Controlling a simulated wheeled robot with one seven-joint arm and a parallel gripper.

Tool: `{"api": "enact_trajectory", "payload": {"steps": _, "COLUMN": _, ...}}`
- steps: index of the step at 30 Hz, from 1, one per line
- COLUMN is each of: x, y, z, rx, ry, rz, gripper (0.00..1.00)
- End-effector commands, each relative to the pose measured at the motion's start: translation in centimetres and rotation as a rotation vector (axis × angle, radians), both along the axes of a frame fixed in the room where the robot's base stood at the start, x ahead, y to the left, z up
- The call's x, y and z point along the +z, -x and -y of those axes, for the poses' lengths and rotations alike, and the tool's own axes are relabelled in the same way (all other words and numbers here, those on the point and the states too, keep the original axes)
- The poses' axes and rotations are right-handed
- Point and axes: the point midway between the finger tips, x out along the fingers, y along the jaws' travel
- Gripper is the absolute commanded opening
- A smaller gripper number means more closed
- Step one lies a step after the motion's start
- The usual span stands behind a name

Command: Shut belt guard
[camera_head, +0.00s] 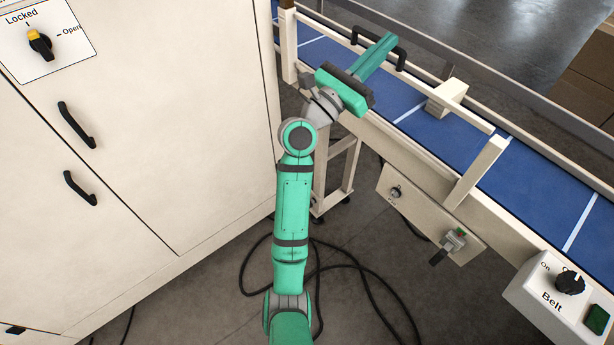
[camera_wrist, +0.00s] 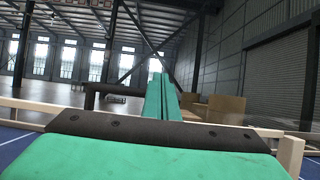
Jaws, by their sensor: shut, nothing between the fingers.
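The belt guard is a cream rail frame (camera_head: 440,97) along the near side of the blue conveyor belt (camera_head: 465,140), with a post at its right end. Its black handle (camera_head: 402,58) is partly hidden by my gripper's green fingers. My gripper (camera_head: 388,40) is shut and empty, reaching over the belt with its fingertips at the handle. In the wrist view the shut fingers (camera_wrist: 164,95) point ahead, and the dark handle (camera_wrist: 98,92) shows just left of them. I cannot tell whether they touch, or how far the guard stands open.
A cream block (camera_head: 447,97) sits on the belt. A Belt switch box (camera_head: 560,290) is at lower right, and a panel with a knob and lever (camera_head: 430,220) hangs below the conveyor. A tall cream cabinet (camera_head: 180,130) stands left. Black cables (camera_head: 350,268) lie on the floor.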

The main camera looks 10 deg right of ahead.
Motion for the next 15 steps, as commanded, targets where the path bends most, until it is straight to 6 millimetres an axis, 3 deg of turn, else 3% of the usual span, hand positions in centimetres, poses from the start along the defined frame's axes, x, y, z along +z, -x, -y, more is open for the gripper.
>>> {"api": "enact_trajectory", "payload": {"steps": 8, "x": -0.2, "y": 0.3, "z": -0.7, "rx": -0.001, "ry": 0.001, "rz": 0.000, "gripper": 0.00}}
{"api": "enact_trajectory", "payload": {"steps": 14, "x": -0.9, "y": 1.7, "z": -2.8, "rx": -0.009, "ry": 0.000, "rz": -0.001, "gripper": 0.00}}
{"api": "enact_trajectory", "payload": {"steps": 15, "x": -0.1, "y": 2.2, "z": -3.4, "rx": -0.010, "ry": 0.000, "rz": 0.005, "gripper": 0.00}}
